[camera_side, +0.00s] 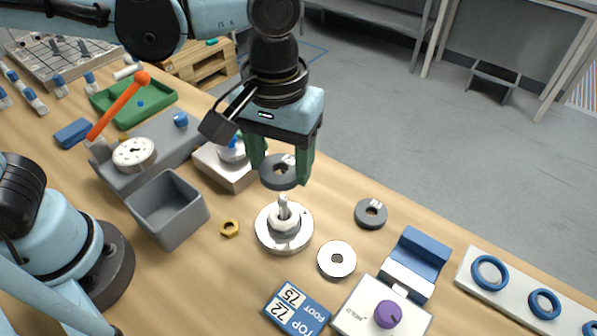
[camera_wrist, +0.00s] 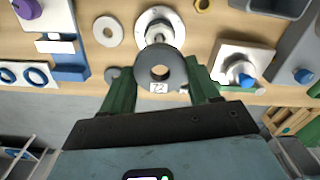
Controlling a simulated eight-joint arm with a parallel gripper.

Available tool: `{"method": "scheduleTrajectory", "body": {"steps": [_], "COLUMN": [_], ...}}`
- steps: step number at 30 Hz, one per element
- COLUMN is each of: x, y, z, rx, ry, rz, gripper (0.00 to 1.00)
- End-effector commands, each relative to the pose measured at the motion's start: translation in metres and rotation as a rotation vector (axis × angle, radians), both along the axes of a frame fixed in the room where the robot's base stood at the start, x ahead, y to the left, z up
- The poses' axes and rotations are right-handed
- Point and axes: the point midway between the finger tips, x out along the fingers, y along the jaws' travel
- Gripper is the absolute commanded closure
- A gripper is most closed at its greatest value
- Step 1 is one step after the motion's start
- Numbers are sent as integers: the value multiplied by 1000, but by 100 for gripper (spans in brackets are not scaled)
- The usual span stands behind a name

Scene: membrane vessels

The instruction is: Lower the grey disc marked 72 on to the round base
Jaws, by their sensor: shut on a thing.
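The grey disc marked 72 (camera_wrist: 146,74) is a dark ring with a centre hole and a white label; it also shows in the side view (camera_side: 272,178). My gripper (camera_side: 279,178) has green fingers shut on the disc at its two sides, holding it in the air. The round base (camera_side: 264,236) is a silver flanged disc with a raised hub and an upright post. It stands on the table below the disc. In the wrist view the base (camera_wrist: 152,17) is partly covered by the disc, so the two look offset.
A smaller grey ring (camera_side: 371,214) and a pale washer (camera_side: 337,271) lie right of the base. A brass nut (camera_side: 229,229) and a grey bin (camera_side: 190,222) are left.

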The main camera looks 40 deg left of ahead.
Motion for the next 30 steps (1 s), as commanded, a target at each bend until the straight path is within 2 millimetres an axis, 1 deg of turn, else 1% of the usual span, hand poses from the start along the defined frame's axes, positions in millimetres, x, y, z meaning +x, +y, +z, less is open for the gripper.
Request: {"method": "scheduleTrajectory", "body": {"steps": [5,30], "x": [0,0], "y": [0,0], "z": [-8,-61], "rx": [0,0], "ry": [0,0], "rz": [0,1], "gripper": [69,69]}}
